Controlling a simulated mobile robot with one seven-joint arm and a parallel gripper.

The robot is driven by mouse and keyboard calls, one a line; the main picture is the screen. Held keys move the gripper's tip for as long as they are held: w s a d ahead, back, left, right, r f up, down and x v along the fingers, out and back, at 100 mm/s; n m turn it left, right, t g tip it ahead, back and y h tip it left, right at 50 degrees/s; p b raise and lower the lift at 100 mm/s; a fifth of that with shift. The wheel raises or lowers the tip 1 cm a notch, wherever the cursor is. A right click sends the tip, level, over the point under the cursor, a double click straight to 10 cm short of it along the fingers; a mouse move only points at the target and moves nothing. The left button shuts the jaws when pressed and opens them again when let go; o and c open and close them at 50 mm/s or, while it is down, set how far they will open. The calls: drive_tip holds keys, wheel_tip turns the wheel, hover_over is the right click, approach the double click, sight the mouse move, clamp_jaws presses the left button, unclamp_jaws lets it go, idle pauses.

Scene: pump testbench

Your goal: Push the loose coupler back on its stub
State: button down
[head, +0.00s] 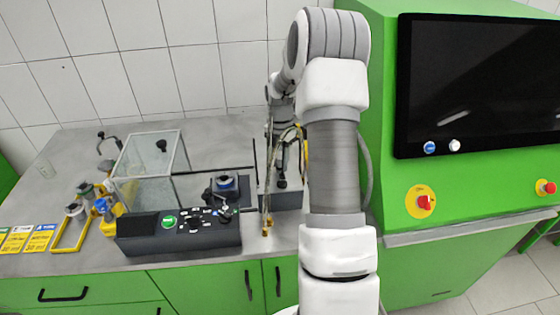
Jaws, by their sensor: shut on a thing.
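My gripper (281,182) is at the far end of my arm, low over a grey block on the bench, left of my forearm. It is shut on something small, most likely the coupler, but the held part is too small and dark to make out. A thin hose or line with yellow parts (290,131) loops beside the gripper. Another thin line runs down to a brass-coloured fitting (266,231) at the bench's front edge. I cannot tell whether this fitting is the stub or another coupler. My arm hides what lies right of the gripper.
A dark control box (180,233) with knobs and a green button stands at the bench front. A clear-walled tank (148,160) is behind it. Blue-capped parts, a yellow frame (70,236) and yellow cards lie left. A green cabinet with a black screen (480,85) stands right.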

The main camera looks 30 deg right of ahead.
drive_tip(key=shift+f, duration=0.15)
drive_tip(key=c, duration=0.6)
unclamp_jaws()
drive_tip(key=shift+r+p, duration=2.45)
drive_tip(key=shift+r, duration=1.1)
